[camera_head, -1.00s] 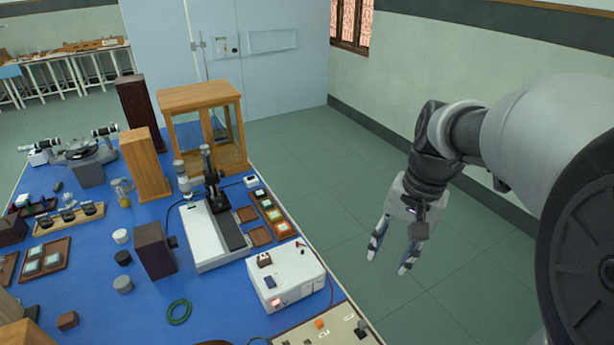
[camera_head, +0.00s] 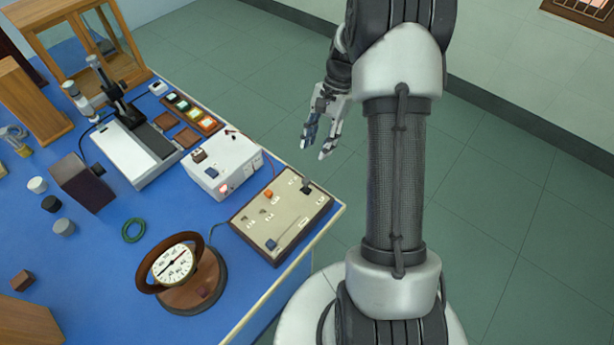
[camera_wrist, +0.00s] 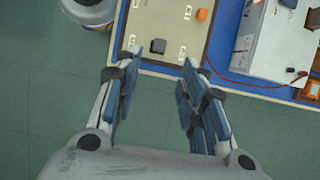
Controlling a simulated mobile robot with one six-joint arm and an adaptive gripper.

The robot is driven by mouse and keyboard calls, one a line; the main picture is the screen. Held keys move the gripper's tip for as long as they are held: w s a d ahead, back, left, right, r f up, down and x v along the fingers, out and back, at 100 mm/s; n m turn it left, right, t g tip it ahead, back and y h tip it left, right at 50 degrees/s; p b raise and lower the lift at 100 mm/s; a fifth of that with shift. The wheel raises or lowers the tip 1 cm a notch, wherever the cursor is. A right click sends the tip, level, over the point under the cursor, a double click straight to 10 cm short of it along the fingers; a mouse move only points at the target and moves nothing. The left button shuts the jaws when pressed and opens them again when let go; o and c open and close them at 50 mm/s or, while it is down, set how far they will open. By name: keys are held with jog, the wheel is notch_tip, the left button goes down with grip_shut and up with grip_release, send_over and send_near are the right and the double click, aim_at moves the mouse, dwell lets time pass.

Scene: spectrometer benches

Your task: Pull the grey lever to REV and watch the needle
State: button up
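A cream control panel (camera_head: 262,222) with a dark rim lies at the table's right edge. It carries a grey-blue lever or knob (camera_head: 272,244) near its front, an orange knob (camera_head: 268,194) and a dark grey knob (camera_head: 306,187) near its right corner. I cannot tell the lever's setting; the labels are too small. A round dial (camera_head: 173,265) with a dark needle stands tilted in a brown ring. My gripper (camera_head: 316,147) is open and empty, beyond the table's edge. In the wrist view, its fingers (camera_wrist: 160,62) spread below the panel's edge and the dark grey knob (camera_wrist: 158,46).
A white box (camera_head: 222,160) with a red light stands beyond the panel; a red wire (camera_wrist: 235,78) runs by it. A white instrument (camera_head: 130,150), a green ring (camera_head: 134,229) and a dark block (camera_head: 82,182) are farther left. Floor beyond the table edge is clear.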

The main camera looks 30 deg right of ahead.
aim_at(306, 180)
jog(key=b+x, duration=0.2)
jog(key=x, duration=0.9)
jog(key=shift+f, duration=0.15)
jog(key=shift+c, duration=0.3)
grip_shut()
